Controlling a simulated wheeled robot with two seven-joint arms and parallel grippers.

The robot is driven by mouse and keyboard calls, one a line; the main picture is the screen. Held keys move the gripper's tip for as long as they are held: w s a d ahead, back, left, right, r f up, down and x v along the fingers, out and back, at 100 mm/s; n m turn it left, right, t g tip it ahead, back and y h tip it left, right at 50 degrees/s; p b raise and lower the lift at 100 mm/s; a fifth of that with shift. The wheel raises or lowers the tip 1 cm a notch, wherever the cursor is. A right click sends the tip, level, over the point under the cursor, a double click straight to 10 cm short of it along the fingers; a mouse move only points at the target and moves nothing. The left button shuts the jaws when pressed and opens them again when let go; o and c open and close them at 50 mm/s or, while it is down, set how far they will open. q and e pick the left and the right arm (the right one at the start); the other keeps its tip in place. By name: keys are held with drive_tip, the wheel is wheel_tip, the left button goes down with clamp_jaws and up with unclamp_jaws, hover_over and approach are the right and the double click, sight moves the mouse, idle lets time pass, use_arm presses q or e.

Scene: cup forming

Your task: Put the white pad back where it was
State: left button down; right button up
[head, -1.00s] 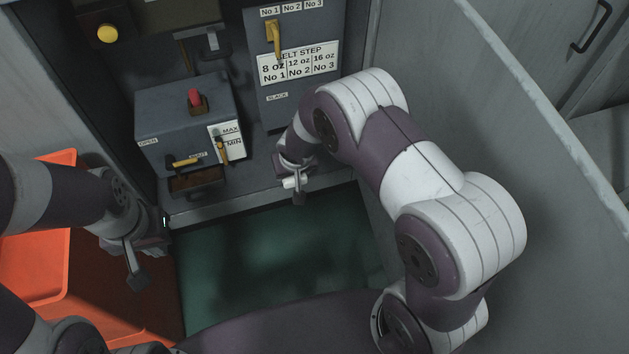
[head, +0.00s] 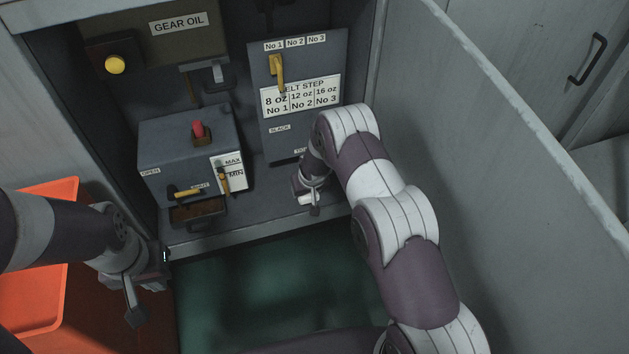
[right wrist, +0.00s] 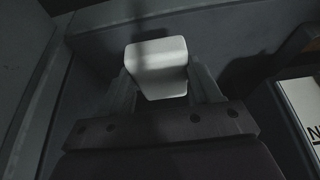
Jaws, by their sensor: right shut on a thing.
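The white pad (right wrist: 157,67) is a small white block with rounded edges. It sits between the two fingers of my right gripper (right wrist: 160,82) in the right wrist view, and the gripper is shut on it. In the head view my right gripper (head: 312,202) is low over the front of the grey shelf, right of the grey box with the red button, and a bit of the white pad (head: 307,200) shows there. My left gripper (head: 134,305) hangs at the lower left, over the orange area; its fingers are not clear enough to judge.
The grey box (head: 180,150) has a red button (head: 198,131), yellow handles and a small drawer (head: 198,211). Behind stands the MELT STEP panel (head: 300,95) with a yellow lever. A GEAR OIL unit (head: 160,35) is upper left. An orange bin (head: 35,300) is at left. A grey wall (head: 480,150) stands at right.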

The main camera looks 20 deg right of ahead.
drive_tip(key=w+d+b, duration=0.1)
drive_tip(key=w+d+f+b, duration=0.1)
drive_tip(key=w, duration=0.1)
drive_tip(key=w+d+f+b, duration=0.1)
drive_tip(key=shift+w+d+b, duration=0.1)
drive_tip(key=shift+w+b, duration=0.05)
drive_tip(key=shift+b, duration=0.25)
drive_tip(key=f+b, duration=0.2)
drive_tip(key=f, duration=0.1)
drive_tip(key=f+b, duration=0.2)
drive_tip(key=f, duration=0.1)
drive_tip(key=shift+w+d+b, duration=0.1)
drive_tip(key=shift+w+b, duration=0.1)
drive_tip(key=shift+b, duration=0.2)
drive_tip(key=shift+r+p, duration=0.35)
drive_tip(key=shift+r, duration=0.15)
drive_tip(key=shift+f, duration=0.2)
drive_tip(key=o, duration=0.9)
drive_tip(key=shift+o, duration=0.2)
drive_tip(key=shift+r, duration=0.15)
